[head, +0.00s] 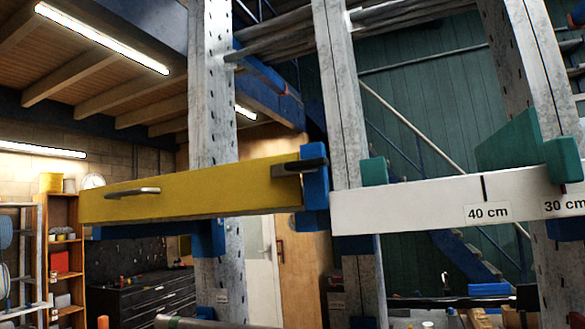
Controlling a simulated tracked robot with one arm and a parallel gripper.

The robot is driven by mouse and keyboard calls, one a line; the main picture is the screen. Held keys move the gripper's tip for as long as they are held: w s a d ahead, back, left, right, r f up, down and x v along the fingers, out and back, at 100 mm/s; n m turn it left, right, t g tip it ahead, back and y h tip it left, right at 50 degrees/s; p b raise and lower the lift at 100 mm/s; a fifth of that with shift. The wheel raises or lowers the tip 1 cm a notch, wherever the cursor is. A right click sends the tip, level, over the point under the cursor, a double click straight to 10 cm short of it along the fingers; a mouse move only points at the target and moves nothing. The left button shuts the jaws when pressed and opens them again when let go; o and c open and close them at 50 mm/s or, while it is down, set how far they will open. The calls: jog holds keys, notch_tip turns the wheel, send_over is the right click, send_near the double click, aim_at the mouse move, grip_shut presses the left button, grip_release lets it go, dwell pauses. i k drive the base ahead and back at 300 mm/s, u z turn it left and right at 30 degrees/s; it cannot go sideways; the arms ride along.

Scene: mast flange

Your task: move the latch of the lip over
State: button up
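A dark latch-like bar (300,166) lies across the right end of a long yellow beam (200,190), against a blue bracket (315,180). I take this bar for the latch, but cannot tell for sure. The yellow beam carries a metal handle (133,192) near its left end. To the right, a white beam (410,206) marked "40 cm" and "30 cm" runs on past the blue bracket. Which part is the lip is not clear. My gripper does not show in the head view.
Grey perforated steel posts (213,100) and (345,95) stand behind the beams. Teal pieces (374,171) and (508,143) stick up along the white beam. A shelf (62,235) and a dark drawer cabinet (150,300) stand in the left background.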

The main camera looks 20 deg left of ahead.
aim_at(290, 168)
jog(key=z, duration=0.05)
jog(key=k, duration=1.05)
jog(key=u, duration=0.8)
jog(key=i, duration=1.6)
jog(key=z, duration=0.75)
